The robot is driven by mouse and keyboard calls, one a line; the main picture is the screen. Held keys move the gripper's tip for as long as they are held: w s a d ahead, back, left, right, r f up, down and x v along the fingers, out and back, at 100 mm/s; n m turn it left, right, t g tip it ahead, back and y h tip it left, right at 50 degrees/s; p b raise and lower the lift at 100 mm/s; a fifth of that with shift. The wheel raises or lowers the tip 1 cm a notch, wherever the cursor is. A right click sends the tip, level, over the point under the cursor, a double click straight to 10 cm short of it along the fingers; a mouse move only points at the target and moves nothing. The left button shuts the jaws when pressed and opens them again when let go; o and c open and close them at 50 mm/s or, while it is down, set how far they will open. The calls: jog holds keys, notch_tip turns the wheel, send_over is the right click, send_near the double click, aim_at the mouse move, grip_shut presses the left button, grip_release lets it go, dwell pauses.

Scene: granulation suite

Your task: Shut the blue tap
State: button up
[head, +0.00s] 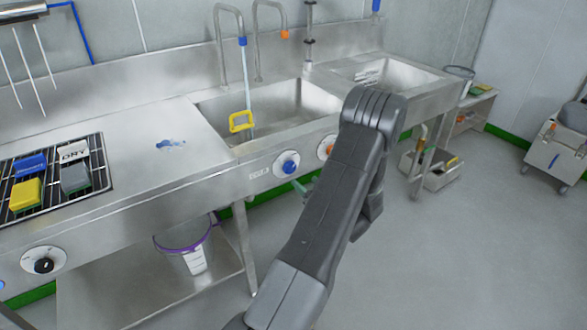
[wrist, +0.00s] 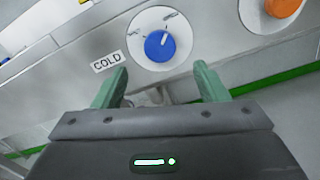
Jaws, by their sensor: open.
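The blue tap (head: 288,167) is a round knob on a white dial on the front panel of the steel sink unit. In the wrist view the blue tap (wrist: 159,46) is ahead of my gripper (wrist: 160,78), just beyond the fingertips and roughly centred between them. A white mark on the knob points up and slightly right. A label reading COLD (wrist: 107,61) is to its left. My gripper's green fingers are spread apart with nothing between them. In the head view my arm hides most of the gripper; a bit of green finger shows below the blue tap.
An orange knob (wrist: 284,7) is close by on the right of the same panel. A bucket (head: 187,246) stands on the shelf below. A rack (head: 107,182) holding sponges lies on the worktop at left. The floor at right is clear near my arm.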

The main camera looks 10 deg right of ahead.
aim_at(291, 169)
jog(key=p+x, duration=0.1)
jog(key=x, duration=0.8)
jog(key=shift+f, duration=0.1)
jog(key=c, duration=1)
